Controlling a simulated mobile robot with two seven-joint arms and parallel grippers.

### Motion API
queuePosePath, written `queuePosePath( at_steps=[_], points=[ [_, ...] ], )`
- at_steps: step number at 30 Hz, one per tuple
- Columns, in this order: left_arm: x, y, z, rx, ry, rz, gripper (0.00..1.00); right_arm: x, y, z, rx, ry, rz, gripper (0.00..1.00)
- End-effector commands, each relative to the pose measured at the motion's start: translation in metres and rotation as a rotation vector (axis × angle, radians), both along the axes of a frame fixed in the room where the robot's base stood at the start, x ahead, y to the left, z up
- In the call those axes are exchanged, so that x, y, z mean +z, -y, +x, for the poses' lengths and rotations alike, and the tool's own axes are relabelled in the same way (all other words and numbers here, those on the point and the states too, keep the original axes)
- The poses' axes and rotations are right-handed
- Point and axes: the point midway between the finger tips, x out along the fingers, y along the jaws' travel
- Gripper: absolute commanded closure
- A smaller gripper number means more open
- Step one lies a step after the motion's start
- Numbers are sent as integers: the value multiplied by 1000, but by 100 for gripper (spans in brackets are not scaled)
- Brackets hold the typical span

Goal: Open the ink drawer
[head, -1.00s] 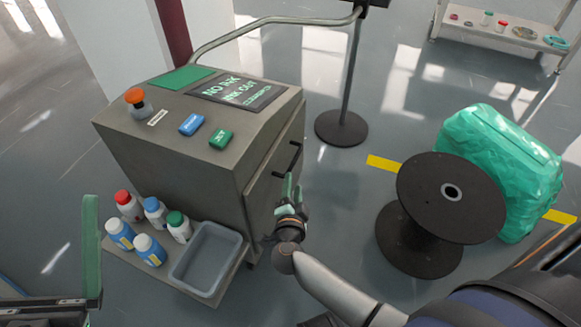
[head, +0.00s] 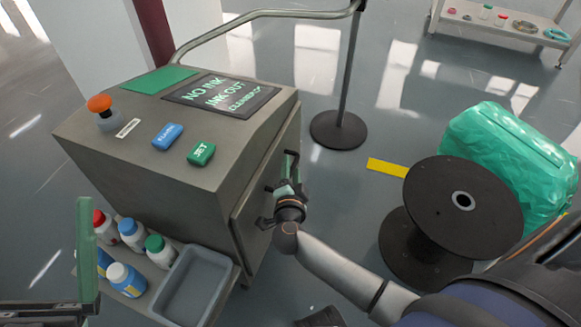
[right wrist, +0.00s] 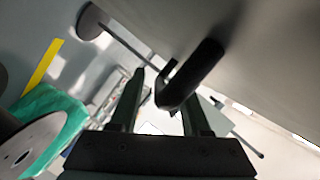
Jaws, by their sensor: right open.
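The grey ink cabinet (head: 190,150) stands at the left in the head view, its drawer front (head: 262,185) on the right-hand side and looking closed. My right gripper (head: 288,165) is at that side, upright and close to the front. In the right wrist view a black bar handle (right wrist: 192,75) reaches in between the tips of my open right gripper (right wrist: 165,100); I cannot tell whether they touch it. In the head view the handle is largely hidden by the gripper. A green finger of my left gripper (head: 87,250) shows at the lower left; its opening cannot be judged.
Several bottles (head: 133,235) and a grey tray (head: 188,285) sit on a low shelf before the cabinet. A black spool (head: 462,210) and a green wrapped bundle (head: 510,160) stand to the right. A post (head: 338,128) stands behind; floor between is clear.

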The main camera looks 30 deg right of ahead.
Motion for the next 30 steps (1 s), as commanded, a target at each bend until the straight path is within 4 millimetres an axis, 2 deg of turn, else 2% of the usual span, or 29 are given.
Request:
queuePosePath(
  at_steps=[8,18,21,30],
  points=[
    [-1,1,0,-6,-1,7,0,0,0,0,1,1,0,53],
    [-1,1,-1,-6,3,9,0,0,0,0,0,0,1,91],
    [-1,1,-1,-6,3,9,0,0,0,0,0,0,1,100],
    [-1,1,-1,-6,4,8,0,0,0,0,0,0,1,100]
  ],
)
